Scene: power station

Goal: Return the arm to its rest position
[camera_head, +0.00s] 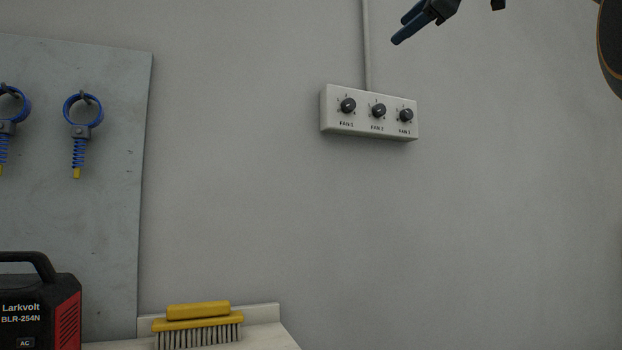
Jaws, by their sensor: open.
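My gripper (408,28) shows at the top edge of the head view, with dark blue fingers pointing down and left. It is open, and I see nothing between the fingers. It appears above and to the right of the fan switch box, apart from it in the picture. Part of my arm (612,45) shows at the top right corner. Most of the arm is out of view.
A white box (330,112) with three black fan knobs is on the grey wall, a conduit (367,50) above it. At left are a grey panel (110,220) with blue coiled tools (79,150), a Larkvolt unit (35,290) and a yellow brush (198,322) on a shelf.

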